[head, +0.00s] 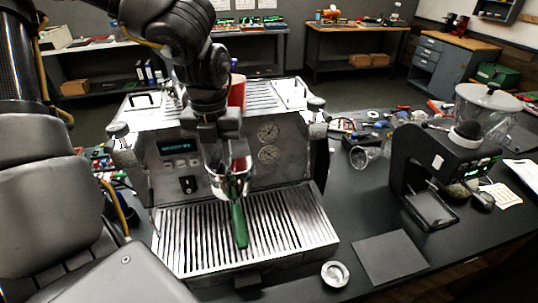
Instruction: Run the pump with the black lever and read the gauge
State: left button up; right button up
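The steel espresso machine (290,180) stands on the dark table. Two round gauges (267,131) sit one above the other on its front panel; their needles are too small to read. A small black lever or switch (187,184) is on the panel below the lit display (178,146). A portafilter with a green handle (239,226) hangs at the machine's middle, handle toward me. My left gripper (229,155) points down in front of the panel, just above the portafilter's metal basket and right of the black switch. Whether its fingers are open or touching anything is unclear. My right gripper is out of view.
A black grinder (445,160) with a clear hopper stands on the right. A small round metal dish (335,273) and a dark flat mat (390,257) lie at front right. Loose tools and parts (375,122) crowd the table behind. A red object (237,92) is on the machine's top.

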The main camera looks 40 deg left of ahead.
pick_arm(q)
jog(key=shift+w+d+n, duration=0.55)
jog(key=shift+n, duration=0.5)
jog(key=shift+w+d+n, duration=0.5)
jog(key=shift+n, duration=0.55)
jog(key=shift+w+d+n, duration=0.25)
jog(key=shift+w+n, duration=0.25)
jog(key=shift+n, duration=0.25)
jog(key=shift+w+d+n, duration=0.2)
jog(key=shift+w+n, duration=0.25)
jog(key=shift+n, duration=0.3)
jog(key=o, duration=0.4)
jog(key=shift+r, duration=3.55)
jog(key=shift+f, duration=0.1)
